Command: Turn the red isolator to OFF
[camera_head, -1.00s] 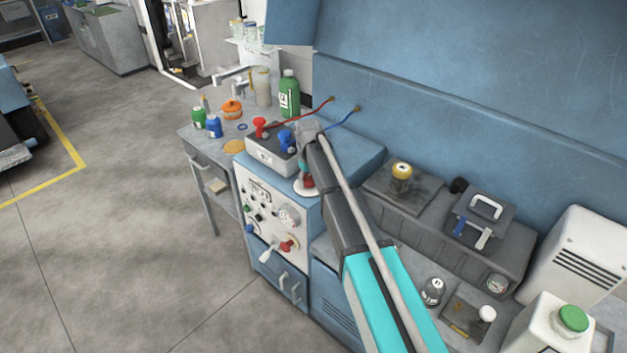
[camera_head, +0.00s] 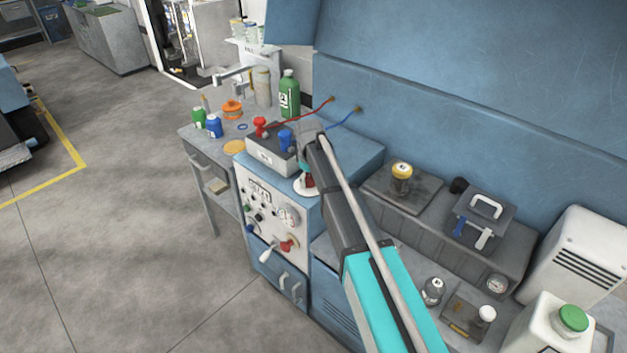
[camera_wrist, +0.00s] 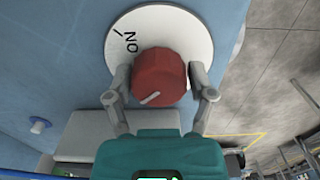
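The red isolator (camera_wrist: 160,77) is a round red knob on a white round plate (camera_wrist: 190,28). In the wrist view the plate carries the word ON and a black tick at its upper left. A short white mark shows on the knob's lower left. My gripper (camera_wrist: 160,82) has one finger on each side of the knob, and both fingertips appear to press against it. No OFF label can be made out. In the head view the isolator (camera_head: 308,181) sits on top of the blue cabinet, partly hidden by my arm; the white plate (camera_head: 300,190) shows beneath it.
A grey box (camera_head: 270,158) with a red and a blue fitting stands just behind the isolator. The cabinet's front panel (camera_head: 272,225) carries gauges and knobs. A green bottle (camera_head: 289,95) stands further back. Open floor lies to the left.

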